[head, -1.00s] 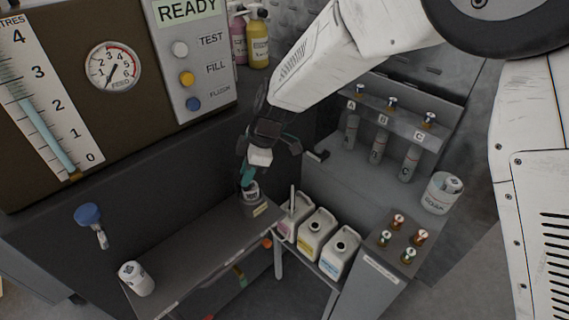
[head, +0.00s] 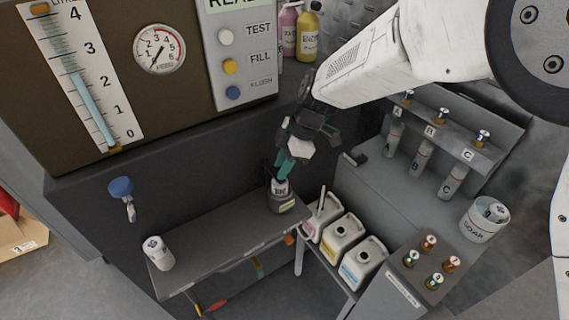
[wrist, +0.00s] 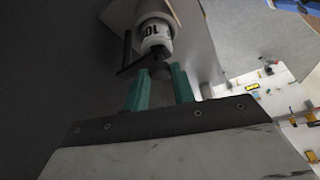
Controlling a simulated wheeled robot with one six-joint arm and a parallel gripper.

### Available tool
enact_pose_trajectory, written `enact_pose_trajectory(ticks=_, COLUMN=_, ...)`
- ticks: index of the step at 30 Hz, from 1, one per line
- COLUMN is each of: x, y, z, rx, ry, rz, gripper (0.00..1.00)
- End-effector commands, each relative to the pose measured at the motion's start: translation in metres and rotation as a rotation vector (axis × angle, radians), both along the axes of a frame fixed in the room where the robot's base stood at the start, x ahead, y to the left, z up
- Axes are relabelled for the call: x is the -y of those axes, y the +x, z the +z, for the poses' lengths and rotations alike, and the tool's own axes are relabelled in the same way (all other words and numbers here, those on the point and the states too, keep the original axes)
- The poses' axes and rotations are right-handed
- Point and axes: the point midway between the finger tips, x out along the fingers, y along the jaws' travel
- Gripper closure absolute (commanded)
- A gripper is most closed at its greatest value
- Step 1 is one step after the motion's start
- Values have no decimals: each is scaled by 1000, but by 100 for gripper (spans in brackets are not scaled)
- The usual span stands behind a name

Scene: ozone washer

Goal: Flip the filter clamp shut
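A white filter canister (head: 280,187) with dark lettering stands in a dark holder (head: 284,205) at the right end of the bench. The canister also shows at the top of the wrist view (wrist: 155,36). A thin black bar (wrist: 128,48) stands beside it, and a dark strip crosses near its lower end; these look like the clamp, but its exact position is unclear. My gripper (head: 283,176) points down just above the canister. In the wrist view its two teal fingers (wrist: 160,70) are apart, close to the dark strip. I cannot tell whether they touch it.
A loose white canister (head: 158,252) stands at the bench's left end (head: 185,278). A blue-handled tap (head: 121,188) sticks out of the washer front. Several jugs (head: 343,236) and a post with several valves (head: 433,262) stand to the right. The middle of the bench is clear.

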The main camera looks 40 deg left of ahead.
Motion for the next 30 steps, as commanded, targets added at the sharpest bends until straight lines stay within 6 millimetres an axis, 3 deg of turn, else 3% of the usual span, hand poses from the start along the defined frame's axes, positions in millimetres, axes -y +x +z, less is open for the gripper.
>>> enact_pose_trajectory(ticks=1, x=0, y=1, z=1, rx=3, ry=3, rz=-2, gripper=62)
enact_pose_trajectory(ticks=2, x=0, y=1, z=1, rx=2, ry=2, rz=-2, gripper=53)
enact_pose_trajectory(ticks=12, x=1, y=2, z=4, rx=2, ry=2, rz=-2, gripper=53)
enact_pose_trajectory(ticks=24, x=17, y=19, z=60, rx=2, ry=2, rz=-2, gripper=53)
enact_pose_trajectory(ticks=30, x=20, y=23, z=72, rx=1, ry=1, rz=-3, gripper=53)
